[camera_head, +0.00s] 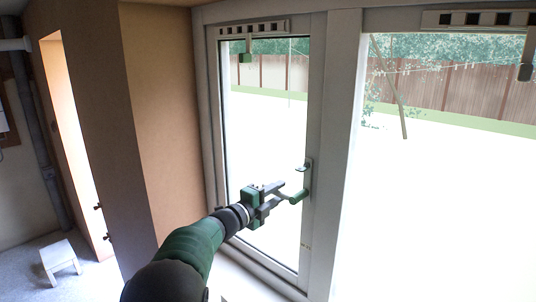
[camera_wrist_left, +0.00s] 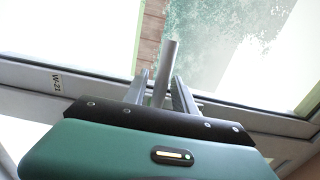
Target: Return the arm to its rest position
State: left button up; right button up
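My left arm (camera_head: 190,245) reaches from the bottom of the head view toward the window. My left gripper (camera_head: 280,193) is at the window handle (camera_head: 304,166), on the frame's right upright. In the left wrist view, the fingers of my left gripper (camera_wrist_left: 160,88) are apart. A grey handle bar (camera_wrist_left: 169,60) stands between them, with narrow gaps showing beside it. Whether either finger touches the bar is hard to tell. My right gripper is in neither view.
The window frame (camera_head: 335,150) is close in front of my left arm. A brown wall corner (camera_head: 165,120) stands to the left. A small white stool (camera_head: 60,260) is on the floor at far left. A vent with a hanging piece (camera_head: 246,57) is above.

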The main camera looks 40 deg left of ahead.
pick_arm(q)
jog(key=o, duration=0.7)
jog(key=shift+a, duration=0.15)
jog(key=o, duration=0.5)
jog(key=shift+d, duration=0.2)
jog(key=shift+s+a+f+b, duration=0.1)
jog(key=shift+s+a+b, duration=0.1)
jog(key=shift+s+b, duration=0.25)
jog(key=s+b, duration=0.2)
jog(key=s, duration=0.8)
jog(key=shift+a+b, duration=0.2)
jog(key=shift+b, duration=0.1)
